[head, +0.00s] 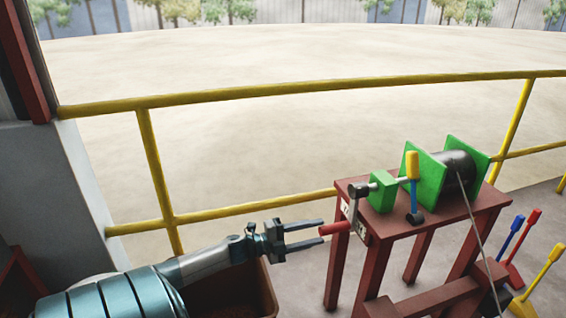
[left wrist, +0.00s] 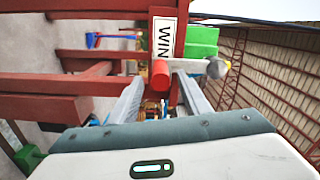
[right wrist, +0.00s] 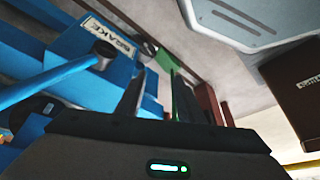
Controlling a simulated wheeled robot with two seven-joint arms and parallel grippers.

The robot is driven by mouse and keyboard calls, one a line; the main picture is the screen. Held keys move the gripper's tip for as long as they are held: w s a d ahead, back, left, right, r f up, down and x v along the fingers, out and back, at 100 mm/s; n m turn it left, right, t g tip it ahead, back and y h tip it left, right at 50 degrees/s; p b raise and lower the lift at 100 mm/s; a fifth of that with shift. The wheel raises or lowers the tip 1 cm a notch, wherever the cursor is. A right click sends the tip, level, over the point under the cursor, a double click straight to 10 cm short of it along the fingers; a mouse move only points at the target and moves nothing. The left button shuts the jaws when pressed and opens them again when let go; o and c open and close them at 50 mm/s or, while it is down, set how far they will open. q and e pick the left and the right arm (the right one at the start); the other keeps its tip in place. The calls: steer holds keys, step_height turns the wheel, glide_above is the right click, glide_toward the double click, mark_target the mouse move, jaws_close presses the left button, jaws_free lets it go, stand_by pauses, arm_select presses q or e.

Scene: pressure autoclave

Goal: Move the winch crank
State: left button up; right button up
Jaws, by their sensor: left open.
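The winch crank has a red handle (head: 335,228) on a grey arm (head: 353,205), beside a green gearbox (head: 382,191). The winch drum (head: 459,170) sits between green plates on a dark red stand (head: 440,226). My left gripper (head: 317,232) is open, its fingertips just left of the handle's end and pointing at it. In the left wrist view the handle (left wrist: 160,73) shows end-on between the spread fingers (left wrist: 158,84); I cannot tell whether they touch it. My right gripper (right wrist: 158,85) shows only in the right wrist view, its fingers apart and apparently empty.
A lever with a yellow grip (head: 412,165) stands by the drum. A yellow railing (head: 250,92) runs behind. A red-brown bin (head: 268,290) is below my left arm. A blue frame labelled BRAKE (right wrist: 85,45) is near my right gripper.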

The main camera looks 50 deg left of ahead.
arm_select(q)
steer(key=v, duration=0.9)
steer(key=shift+s, duration=0.3)
steer(key=shift+a, duration=0.15)
